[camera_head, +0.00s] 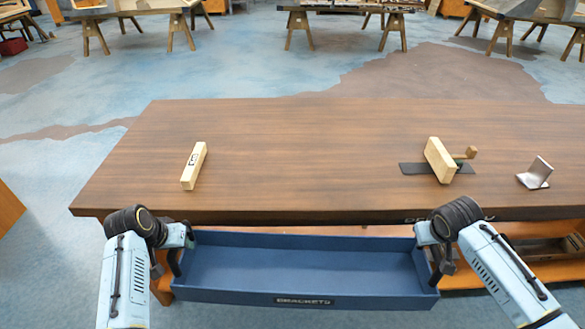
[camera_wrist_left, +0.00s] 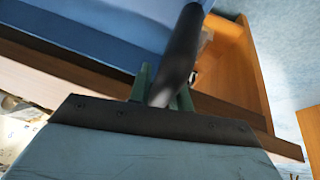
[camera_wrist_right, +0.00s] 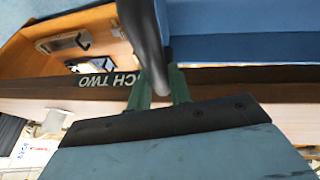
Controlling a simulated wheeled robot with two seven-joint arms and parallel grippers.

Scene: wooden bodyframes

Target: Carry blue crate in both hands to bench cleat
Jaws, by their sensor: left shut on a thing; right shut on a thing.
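The blue crate (camera_head: 300,262) hangs level in front of the bench's near edge, empty, with a "BRACKETS" label on its near wall. My left gripper (camera_head: 188,236) is shut on the crate's dark left handle (camera_wrist_left: 182,50). My right gripper (camera_head: 426,234) is shut on the dark right handle (camera_wrist_right: 143,35). On the bench top (camera_head: 310,150) lie a pale wooden bar (camera_head: 194,166) with a dark mark, at left, and an upright wooden block (camera_head: 440,160) on a dark plate, at right. I cannot tell which is the bench cleat.
A metal angle bracket (camera_head: 536,174) stands at the bench's right. The middle of the bench top is clear. The bench's front edge lies just beyond the crate. An orange wooden shelf (camera_head: 520,258) shows under the bench at right. Other trestle tables stand far back.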

